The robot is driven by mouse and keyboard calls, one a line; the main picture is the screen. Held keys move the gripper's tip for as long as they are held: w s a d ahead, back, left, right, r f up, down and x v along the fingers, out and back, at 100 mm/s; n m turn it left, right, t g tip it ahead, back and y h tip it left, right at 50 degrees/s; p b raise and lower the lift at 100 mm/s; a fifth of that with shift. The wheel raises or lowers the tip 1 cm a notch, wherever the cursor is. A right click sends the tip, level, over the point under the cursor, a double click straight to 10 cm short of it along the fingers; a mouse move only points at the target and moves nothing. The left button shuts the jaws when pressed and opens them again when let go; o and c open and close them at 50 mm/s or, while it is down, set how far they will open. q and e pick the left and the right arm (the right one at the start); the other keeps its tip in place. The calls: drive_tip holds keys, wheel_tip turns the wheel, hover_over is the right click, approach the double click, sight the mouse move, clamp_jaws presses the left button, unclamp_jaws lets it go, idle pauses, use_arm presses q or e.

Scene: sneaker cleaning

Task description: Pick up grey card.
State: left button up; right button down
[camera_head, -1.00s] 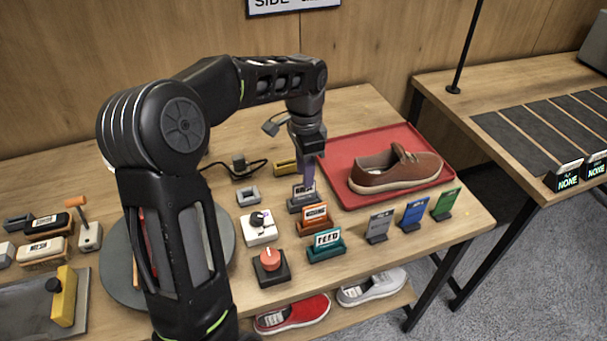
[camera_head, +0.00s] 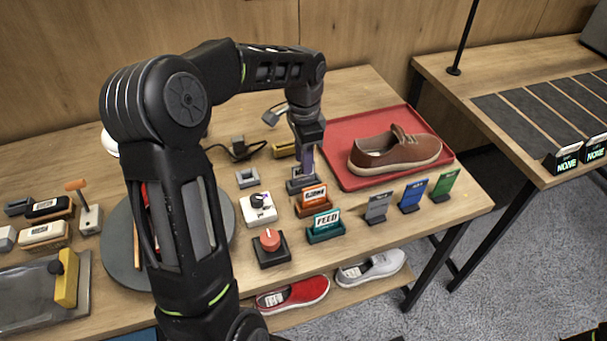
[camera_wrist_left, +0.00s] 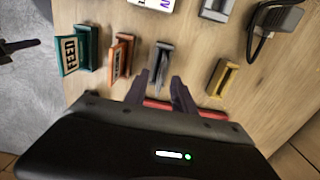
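In the left wrist view the two fingers (camera_wrist_left: 158,84) are apart, one on each side of the holder's near end, with nothing clearly gripped. Another grey card (camera_head: 377,208) stands upright further right.
An orange holder (camera_head: 311,203) and a teal FEED holder (camera_head: 325,229) stand close by. Blue (camera_head: 412,196) and green (camera_head: 444,186) cards are to the right. A brown shoe (camera_head: 395,155) lies on a red tray (camera_head: 350,180). A white dial box (camera_head: 259,209) and red-knob box (camera_head: 270,250) sit to the left.

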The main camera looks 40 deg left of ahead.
sight(298, 178)
use_arm(q)
drive_tip(key=shift+f+p, duration=0.7)
drive_tip(key=shift+f, duration=1.9)
drive_tip(key=shift+c, duration=0.2)
clamp_jaws()
